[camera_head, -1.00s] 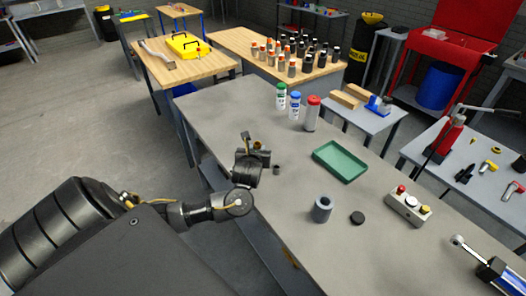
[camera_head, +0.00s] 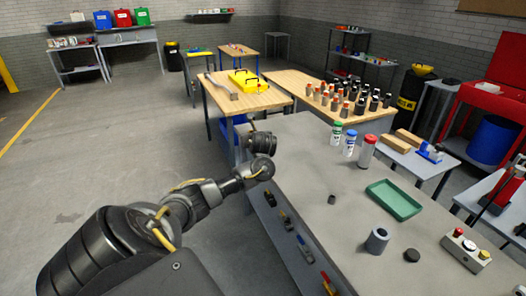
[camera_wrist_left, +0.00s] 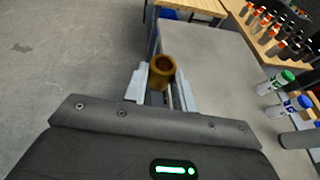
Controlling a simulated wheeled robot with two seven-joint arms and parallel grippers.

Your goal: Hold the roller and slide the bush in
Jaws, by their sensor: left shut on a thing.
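The likely roller is a grey cylinder with a round bore (camera_head: 376,240), standing upright on the grey workbench (camera_head: 306,170). The bush, a bronze ring with an open bore (camera_wrist_left: 162,68), is between my left gripper's fingers in the left wrist view. My left gripper (camera_wrist_left: 160,86) is shut on it. In the head view this gripper (camera_head: 262,143) is at the bench's left edge, away from the roller, and its own body hides the bush. My right gripper is not in view.
A small dark cylinder (camera_head: 332,199) and a black disc (camera_head: 411,255) are on the bench. Tools (camera_head: 304,248) line the bench's front side. Bare benchtop surrounds the small cylinder.

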